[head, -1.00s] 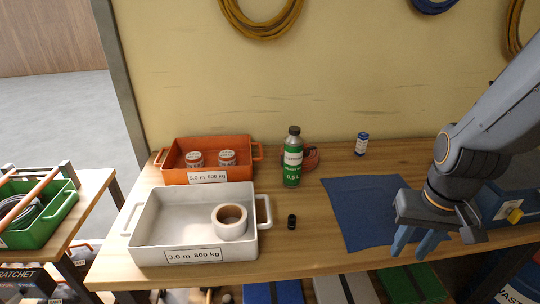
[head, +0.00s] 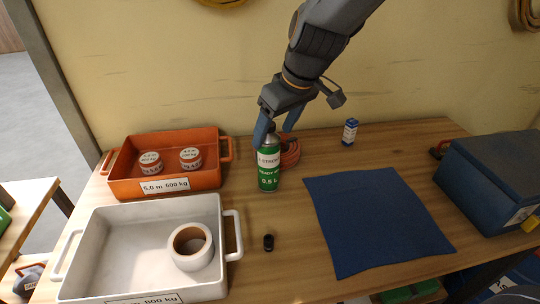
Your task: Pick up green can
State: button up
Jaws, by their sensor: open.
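The green can (head: 268,171) stands upright on the wooden bench, with a green and white label. It is between the orange tray and the blue mat. My gripper (head: 276,128) is at the can's top, coming from above. Its blue fingers are apart, one at the left of the can's top and one at the right.
An orange tray (head: 163,188) with two round tins and a white tray (head: 140,214) with a tape roll (head: 190,247) stand left. A small black cap (head: 268,242) lies in front of the can. The blue mat (head: 378,217) is bare.

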aim_at(268, 149)
jog(key=x, duration=0.1)
jog(key=p+x, duration=0.1)
jog(key=x, duration=0.1)
jog(key=s+x, duration=0.1)
jog(key=x, duration=0.1)
jog(key=shift+d+f, duration=0.1)
jog(key=shift+f, duration=0.3)
jog(key=shift+w+f, duration=0.3)
jog(key=shift+f, duration=0.35)
jog(key=c, duration=1.3)
jog(key=shift+r, duration=0.1)
